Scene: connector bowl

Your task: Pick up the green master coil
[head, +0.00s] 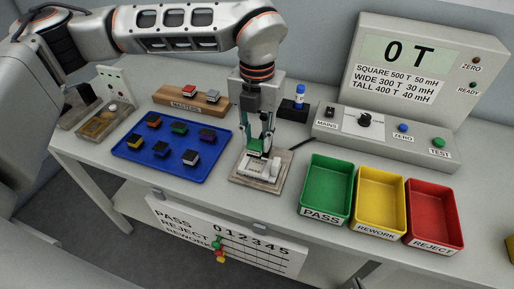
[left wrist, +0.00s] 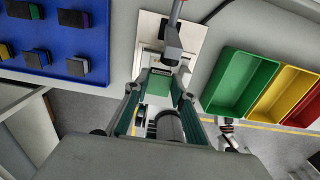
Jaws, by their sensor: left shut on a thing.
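My left gripper (head: 261,150) is above the small test fixture (head: 244,179), right of the blue tray. In the left wrist view, its fingers (left wrist: 157,94) are closed around a green block, the green master coil (left wrist: 158,82), just over the pale fixture plate (left wrist: 149,28). In the head view the coil is largely hidden by the fingers; I cannot tell if it touches the fixture. The wooden masters rack (head: 167,101) stands behind the tray, holding a red-topped coil (head: 189,91) and a pale grey one (head: 212,96). My right gripper is not in view.
The blue tray (head: 155,160) holds several coils, one green-topped (head: 179,128). Green (head: 314,197), yellow (head: 367,214) and red (head: 420,231) bins stand at the right front. A blue-capped bottle (head: 299,97) and the tester (head: 375,131) are behind. A tally board (head: 225,235) hangs in front.

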